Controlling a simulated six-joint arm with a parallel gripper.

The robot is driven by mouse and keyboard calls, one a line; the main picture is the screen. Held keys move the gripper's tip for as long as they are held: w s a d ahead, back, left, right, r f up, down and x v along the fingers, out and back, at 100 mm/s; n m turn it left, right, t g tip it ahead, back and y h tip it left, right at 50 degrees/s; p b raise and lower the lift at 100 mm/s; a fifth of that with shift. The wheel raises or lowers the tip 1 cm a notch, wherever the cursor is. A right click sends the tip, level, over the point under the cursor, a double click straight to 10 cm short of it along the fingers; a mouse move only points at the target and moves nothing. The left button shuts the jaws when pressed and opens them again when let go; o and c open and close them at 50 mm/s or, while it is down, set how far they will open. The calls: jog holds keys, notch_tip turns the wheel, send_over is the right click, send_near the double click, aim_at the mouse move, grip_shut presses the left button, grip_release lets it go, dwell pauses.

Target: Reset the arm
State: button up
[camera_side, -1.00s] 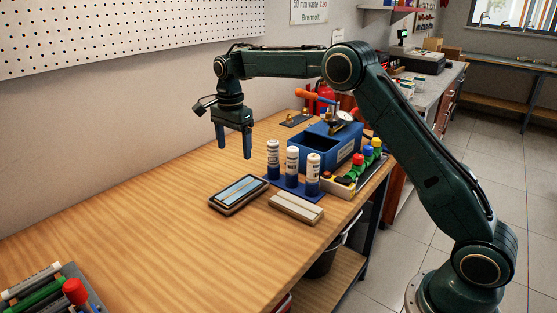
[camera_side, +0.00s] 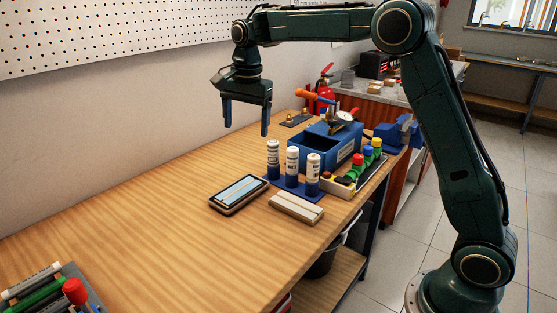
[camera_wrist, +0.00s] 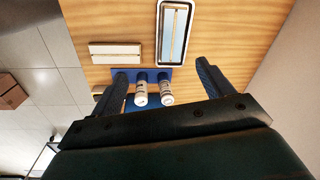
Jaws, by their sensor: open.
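My gripper (camera_side: 246,117) is open and empty, with its two blue fingers pointing down. It hangs in the air above the wooden bench (camera_side: 150,215), behind and to the left of the white-and-blue tubes (camera_side: 292,165).
A framed tablet-like tray (camera_side: 239,192) and a pale block (camera_side: 296,208) lie before the tubes. A blue toolbox (camera_side: 330,143), a rack with coloured caps (camera_side: 357,172) and a blue vise (camera_side: 399,133) stand at right. Markers (camera_side: 42,291) lie front left. The bench's left middle is clear.

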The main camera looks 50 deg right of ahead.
jog(key=s+a+r+n+t, duration=0.1)
jog(key=s+r+n, duration=0.25)
jog(key=s, duration=0.55)
jog(key=s+a+r+n+t, duration=0.1)
jog(key=s+r+n, duration=0.25)
jog(key=s, duration=0.55)
jog(key=s+f+n+t, duration=0.1)
jog(key=s+f+n, duration=0.2)
jog(key=s, duration=0.5)
jog(key=s+f+n+t, duration=0.1)
jog(key=s+f+n, duration=0.2)
jog(key=s, duration=0.6)
jog(key=shift+f+n+t, duration=0.3)
jog(key=shift+n, duration=0.6)
